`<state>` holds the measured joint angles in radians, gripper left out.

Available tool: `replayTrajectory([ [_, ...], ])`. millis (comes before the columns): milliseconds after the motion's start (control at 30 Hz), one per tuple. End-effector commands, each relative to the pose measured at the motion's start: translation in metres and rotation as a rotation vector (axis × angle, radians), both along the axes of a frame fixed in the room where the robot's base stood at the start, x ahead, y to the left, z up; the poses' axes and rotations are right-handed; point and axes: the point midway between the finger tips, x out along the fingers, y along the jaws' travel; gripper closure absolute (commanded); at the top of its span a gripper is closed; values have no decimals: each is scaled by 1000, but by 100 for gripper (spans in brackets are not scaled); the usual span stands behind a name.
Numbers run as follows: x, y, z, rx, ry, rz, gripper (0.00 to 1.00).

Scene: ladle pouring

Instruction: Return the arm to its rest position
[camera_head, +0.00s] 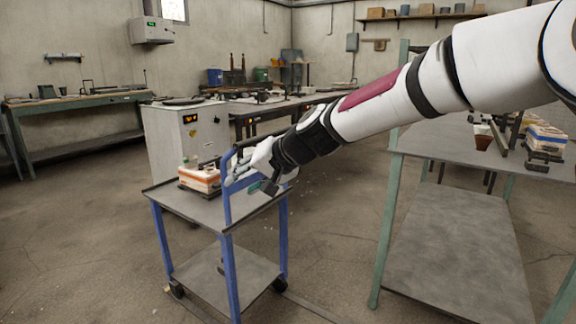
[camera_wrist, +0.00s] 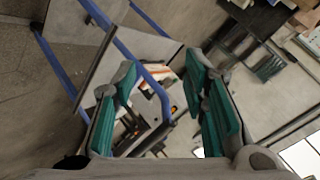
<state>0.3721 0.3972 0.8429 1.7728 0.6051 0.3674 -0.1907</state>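My arm reaches from the upper right to the middle of the head view, angled down to the left. My gripper (camera_head: 255,180) is at its end, in front of the blue cart's handle side in the picture. In the wrist view my gripper (camera_wrist: 165,92) shows two green-padded fingers spread well apart. Nothing is held between them. The cart, its blue rails and the orange-and-white box show behind the gap, beyond the fingers. How far the fingertips are from the cart's rail is hard to tell.
A blue-legged cart (camera_head: 178,204) carries an orange-and-white box (camera_head: 199,179). A white cabinet (camera_head: 182,138) stands behind it. A green-legged workbench (camera_head: 440,146) with a lower shelf stands at right, below my arm. Open floor (camera_head: 325,230) lies between cart and workbench.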

Motion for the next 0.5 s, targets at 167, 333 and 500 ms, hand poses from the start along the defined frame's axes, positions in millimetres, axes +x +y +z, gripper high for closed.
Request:
replayTrajectory([
  [167,-73,-33,-16,-234,44,80,60],
  [333,-141,-82,-24,-424,114,102,60],
  [500,-213,-138,-24,-572,199,83,60],
])
